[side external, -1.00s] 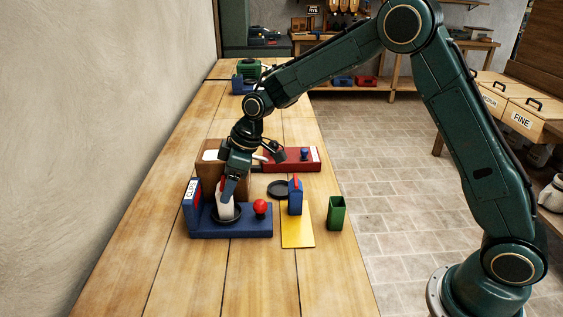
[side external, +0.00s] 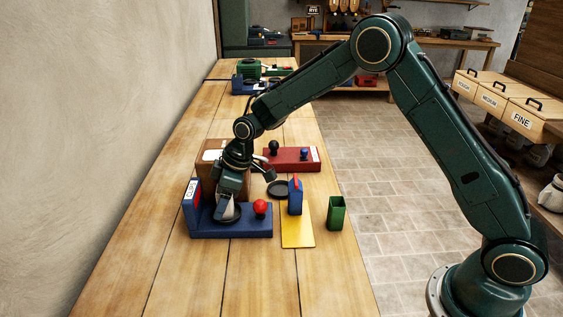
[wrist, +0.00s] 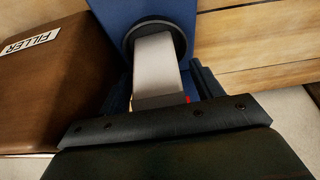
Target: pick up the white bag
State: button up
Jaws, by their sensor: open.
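The white bag (wrist: 156,62) stands on the round black dish (side external: 229,218) of the blue machine (side external: 206,234). It also shows in part in the side view (side external: 226,210), where my gripper hides most of it. My gripper (side external: 227,206) is open and points down over the bag. In the wrist view, the fingers of my gripper (wrist: 160,86) sit on either side of the bag's near end. I cannot tell whether they touch it.
A red knob (side external: 260,207) rises beside the dish. A brown box labelled FILLER (wrist: 50,75) stands close behind.

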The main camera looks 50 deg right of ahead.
dwell(0.3)
jog(key=c, duration=1.2)
jog(key=shift+r, duration=0.15)
notch_tip(320, 180, up, 20)
dwell(0.4)
